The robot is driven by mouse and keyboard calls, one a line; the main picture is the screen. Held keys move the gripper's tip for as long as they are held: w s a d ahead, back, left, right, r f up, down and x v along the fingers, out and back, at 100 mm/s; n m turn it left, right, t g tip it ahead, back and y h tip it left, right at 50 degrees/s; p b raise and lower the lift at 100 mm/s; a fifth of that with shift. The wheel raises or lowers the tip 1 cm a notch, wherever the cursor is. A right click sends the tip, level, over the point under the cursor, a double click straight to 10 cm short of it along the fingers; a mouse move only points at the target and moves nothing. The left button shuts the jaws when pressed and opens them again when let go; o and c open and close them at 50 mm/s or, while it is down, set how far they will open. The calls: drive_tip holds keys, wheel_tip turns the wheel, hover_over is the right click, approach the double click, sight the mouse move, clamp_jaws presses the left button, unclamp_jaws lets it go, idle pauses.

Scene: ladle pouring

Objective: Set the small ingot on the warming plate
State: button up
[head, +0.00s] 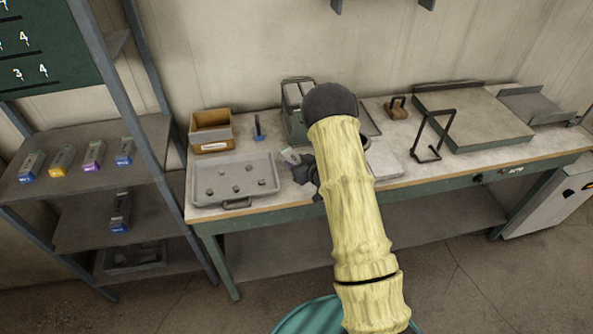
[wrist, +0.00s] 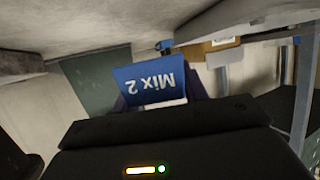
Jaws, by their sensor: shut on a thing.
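My gripper (head: 305,170) is over the bench, just right of the shallow tray, partly hidden behind my arm. It is shut on a blue-ended block lettered "Mix 2" (wrist: 150,82), which appears upside down between the fingers in the wrist view. In the head view a small grey part of that block (head: 290,156) shows beside the gripper. I cannot tell from its label whether it is the small ingot. A flat pale plate (head: 384,160) lies right of my arm and may be the warming plate; my arm covers its left part.
The grey tray (head: 262,187) holds several small dark pieces. A cardboard box (head: 211,132) stands behind it. A wire stand (head: 433,135) and a large slab (head: 475,118) are at right. The left shelf (head: 60,190) carries several grey blocks with coloured ends.

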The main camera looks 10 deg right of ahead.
drive_tip(key=shift+f+p, duration=0.45)
drive_tip(key=shift+f, duration=1.55)
drive_tip(key=shift+f, duration=0.1)
drive_tip(key=o, duration=1.4)
drive_tip(key=shift+c, duration=0.2)
drive_tip(key=shift+s+d, duration=0.1)
drive_tip(key=shift+s, duration=0.15)
drive_tip(key=b+v, duration=0.3)
drive_tip(key=v, duration=0.8)
drive_tip(key=shift+s, duration=0.2)
